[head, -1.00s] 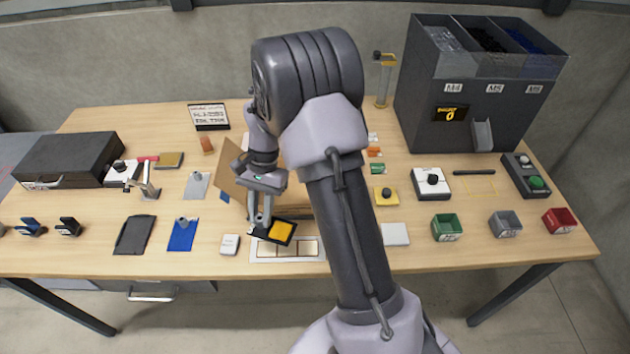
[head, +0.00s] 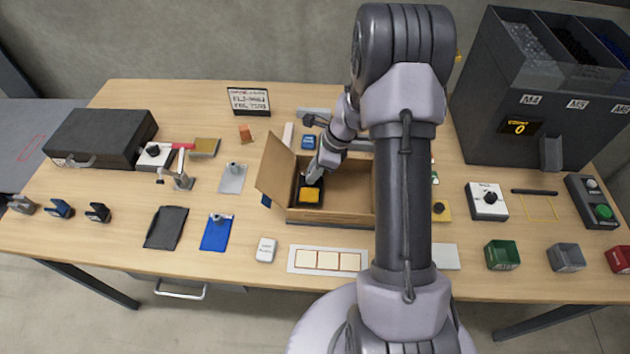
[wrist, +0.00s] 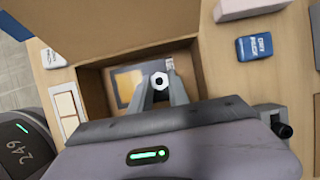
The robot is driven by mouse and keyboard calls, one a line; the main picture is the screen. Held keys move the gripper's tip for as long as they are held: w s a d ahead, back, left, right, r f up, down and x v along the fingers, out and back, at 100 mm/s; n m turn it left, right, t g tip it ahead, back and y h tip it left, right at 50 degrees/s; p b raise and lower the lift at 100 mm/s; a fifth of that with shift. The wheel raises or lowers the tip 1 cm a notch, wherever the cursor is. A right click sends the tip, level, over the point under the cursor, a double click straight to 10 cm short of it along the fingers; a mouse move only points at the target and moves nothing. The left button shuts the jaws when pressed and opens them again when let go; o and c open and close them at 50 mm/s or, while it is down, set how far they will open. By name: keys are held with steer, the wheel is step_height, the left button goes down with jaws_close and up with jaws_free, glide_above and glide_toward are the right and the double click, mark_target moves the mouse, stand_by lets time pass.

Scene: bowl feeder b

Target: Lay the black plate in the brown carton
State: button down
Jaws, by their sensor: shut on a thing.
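The brown carton (head: 330,216) stands open on the table, its left flap raised. The black plate (head: 310,206), with a yellow patch on it, is inside the left part of the carton. My gripper (head: 314,178) reaches down into the carton and is shut on the plate. In the wrist view my gripper (wrist: 161,88) has its fingers closed around a pale round part, with the plate (wrist: 122,80) below, within the carton walls (wrist: 108,62). I cannot tell whether the plate touches the carton floor. My arm hides the carton's right side.
A white strip with pale squares (head: 327,260) lies in front of the carton. A blue box (head: 309,141) stands behind it; a grey clipboard (head: 233,178) and blue clipboard (head: 217,233) lie left. A large dark bin unit (head: 500,120) stands at right.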

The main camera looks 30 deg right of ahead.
steer(key=shift+f+b, duration=0.35)
steer(key=shift+f, duration=0.9)
steer(key=c, duration=1.3)
jaws_free()
steer(key=shift+o, duration=0.2)
